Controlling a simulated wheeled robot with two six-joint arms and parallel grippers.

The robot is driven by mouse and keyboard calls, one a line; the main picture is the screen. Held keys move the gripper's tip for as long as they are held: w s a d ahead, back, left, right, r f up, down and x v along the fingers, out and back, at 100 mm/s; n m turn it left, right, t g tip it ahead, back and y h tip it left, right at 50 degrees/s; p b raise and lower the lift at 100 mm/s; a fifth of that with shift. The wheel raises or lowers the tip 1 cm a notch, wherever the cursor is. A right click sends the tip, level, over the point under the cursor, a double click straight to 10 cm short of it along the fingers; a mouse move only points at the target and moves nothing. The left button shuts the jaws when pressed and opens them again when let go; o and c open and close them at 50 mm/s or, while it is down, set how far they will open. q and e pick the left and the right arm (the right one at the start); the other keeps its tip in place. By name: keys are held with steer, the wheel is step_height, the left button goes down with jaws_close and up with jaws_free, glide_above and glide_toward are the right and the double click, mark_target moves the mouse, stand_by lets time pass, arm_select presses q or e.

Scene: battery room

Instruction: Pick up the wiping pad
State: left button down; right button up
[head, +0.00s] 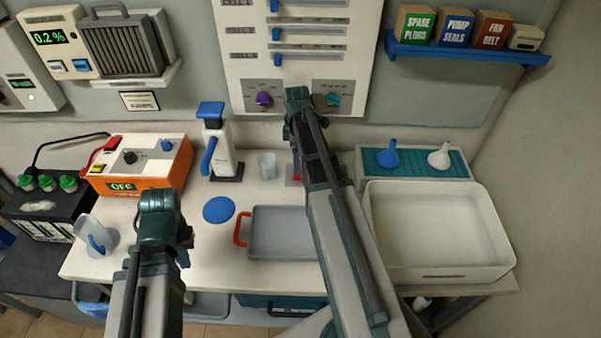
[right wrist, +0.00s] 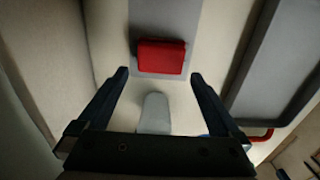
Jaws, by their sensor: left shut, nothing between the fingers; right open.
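A red block (right wrist: 162,57), the likeliest wiping pad, lies on a grey plate (right wrist: 165,15) in the right wrist view. In the head view the red block (head: 296,170) shows only as a sliver beside my right arm, which hides most of it. My right gripper (right wrist: 160,76) is open and empty, pointing down, with its fingertips near the block's lower edge on either side. In the head view my left gripper (head: 183,245) is shut and empty, above the table's front left, well away from the block.
A grey tray (head: 283,252) with a red handle lies in front of the block. A clear cup (head: 267,165) and a blue disc (head: 218,210) are to its left. A white basin (head: 438,262) fills the right.

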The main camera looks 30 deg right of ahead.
arm_select(q)
step_height(320, 180, down, 5)
steer(key=b, duration=0.4)
steer(key=shift+b, duration=0.35)
arm_select(e)
steer(key=f, duration=0.5)
steer(key=shift+s+d, duration=0.15)
steer(key=shift+d, duration=0.05)
arm_select(q)
steer(key=shift+r, duration=0.1)
arm_select(e)
steer(key=c, duration=1.1)
steer(key=shift+o, duration=0.2)
steer(key=shift+r, duration=0.15)
